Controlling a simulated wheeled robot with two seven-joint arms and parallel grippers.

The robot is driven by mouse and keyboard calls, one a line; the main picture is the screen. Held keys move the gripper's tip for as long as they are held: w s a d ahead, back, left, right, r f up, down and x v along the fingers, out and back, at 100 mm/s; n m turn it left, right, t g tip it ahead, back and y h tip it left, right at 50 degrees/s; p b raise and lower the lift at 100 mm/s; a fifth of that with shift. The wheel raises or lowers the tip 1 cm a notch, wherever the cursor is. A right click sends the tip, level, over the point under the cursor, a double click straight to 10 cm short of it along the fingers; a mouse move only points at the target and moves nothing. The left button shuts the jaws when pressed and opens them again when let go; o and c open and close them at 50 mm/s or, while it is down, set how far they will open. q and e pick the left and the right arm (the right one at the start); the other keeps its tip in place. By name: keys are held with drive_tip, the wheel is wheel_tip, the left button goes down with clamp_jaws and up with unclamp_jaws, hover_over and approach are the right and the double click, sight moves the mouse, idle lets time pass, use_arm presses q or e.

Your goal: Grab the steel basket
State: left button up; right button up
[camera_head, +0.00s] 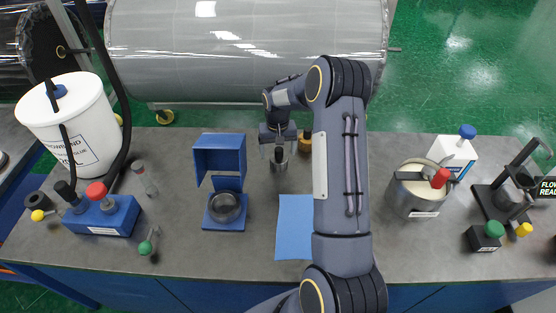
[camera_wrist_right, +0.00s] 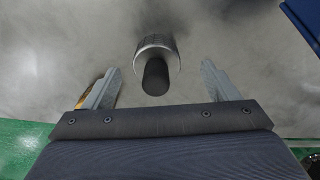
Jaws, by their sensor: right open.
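The small steel basket (camera_head: 279,163) stands on the grey bench near its back edge, just under my right gripper (camera_head: 277,142). In the right wrist view the basket (camera_wrist_right: 156,43) is a short steel cylinder with a black rod-like handle pointing toward the camera. There my right gripper (camera_wrist_right: 160,68) is open, with one finger on each side of the basket and a clear gap on both sides. It looks apart from the basket. In the head view the gripper hides part of the basket. My left gripper is not in view.
A blue stand (camera_head: 204,158) with a round steel cup is left of the basket. An amber-topped item (camera_head: 304,141) stands close on the right, partly behind my arm. A blue mat (camera_head: 293,235) lies in front. A steel pot (camera_head: 417,196) and a white bottle (camera_head: 452,152) stand farther right.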

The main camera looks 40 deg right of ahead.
sight(279, 158)
drive_tip(key=f, duration=0.1)
drive_tip(key=f+b, duration=0.1)
drive_tip(key=f, duration=0.1)
drive_tip(key=f+b, duration=0.1)
drive_tip(key=f, duration=0.1)
drive_tip(key=shift+w+d+f, duration=0.25)
drive_tip(key=shift+d, duration=0.15)
drive_tip(key=shift+c, duration=0.2)
drive_tip(key=shift+r, duration=0.1)
drive_tip(key=c, duration=1.1)
drive_tip(key=shift+r, duration=0.1)
